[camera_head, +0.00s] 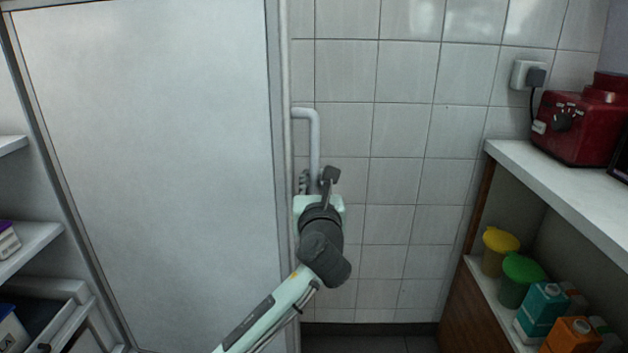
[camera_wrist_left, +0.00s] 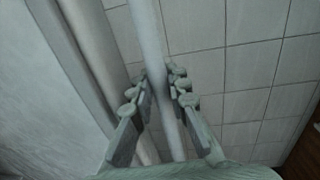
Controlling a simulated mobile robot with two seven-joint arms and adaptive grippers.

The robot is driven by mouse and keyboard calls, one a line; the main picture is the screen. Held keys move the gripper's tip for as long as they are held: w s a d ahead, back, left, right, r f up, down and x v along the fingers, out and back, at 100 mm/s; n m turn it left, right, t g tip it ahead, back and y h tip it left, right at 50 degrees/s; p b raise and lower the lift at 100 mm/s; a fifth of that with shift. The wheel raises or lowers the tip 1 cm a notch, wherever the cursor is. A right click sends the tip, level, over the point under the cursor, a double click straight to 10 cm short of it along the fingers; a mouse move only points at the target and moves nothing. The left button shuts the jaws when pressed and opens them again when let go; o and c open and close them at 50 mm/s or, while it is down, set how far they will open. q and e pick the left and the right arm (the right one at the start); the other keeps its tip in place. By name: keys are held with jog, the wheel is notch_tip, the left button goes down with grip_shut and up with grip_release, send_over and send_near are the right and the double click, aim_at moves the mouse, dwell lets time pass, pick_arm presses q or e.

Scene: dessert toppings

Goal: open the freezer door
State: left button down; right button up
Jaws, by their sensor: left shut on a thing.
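The freezer door (camera_head: 150,150) is a tall pale panel with a grey rim, filling the left half of the head view. It seems to stand open, with shelves showing beyond its left edge. Its pale bar handle (camera_head: 315,140) sticks out from the right edge, in front of the tiled wall. My left gripper (camera_head: 318,185) is shut on the upright part of the handle. In the left wrist view the handle (camera_wrist_left: 146,40) runs between the fingers (camera_wrist_left: 162,85), with the door edge on the left. My right gripper is not in view.
White shelves (camera_head: 30,240) with a few tubs are at the far left. At the right, a counter (camera_head: 560,185) carries a red appliance (camera_head: 580,120). Yellow (camera_head: 498,250) and green (camera_head: 520,278) lidded containers and cartons (camera_head: 542,310) stand under it.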

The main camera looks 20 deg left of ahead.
pick_arm(q)
jog(key=shift+w, duration=0.1)
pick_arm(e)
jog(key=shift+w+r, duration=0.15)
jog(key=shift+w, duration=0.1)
pick_arm(q)
jog(key=w+a+n+g+y, duration=0.1)
jog(key=w+a, duration=0.3)
jog(key=w, duration=0.9)
jog(key=shift+y+p, duration=0.4)
jog(key=shift+y, duration=0.1)
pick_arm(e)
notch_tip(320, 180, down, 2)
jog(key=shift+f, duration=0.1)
pick_arm(q)
jog(key=c, duration=1.7)
grip_release()
jog(key=shift+d, duration=0.1)
jog(key=v, duration=1.2)
jog(key=shift+f, duration=0.1)
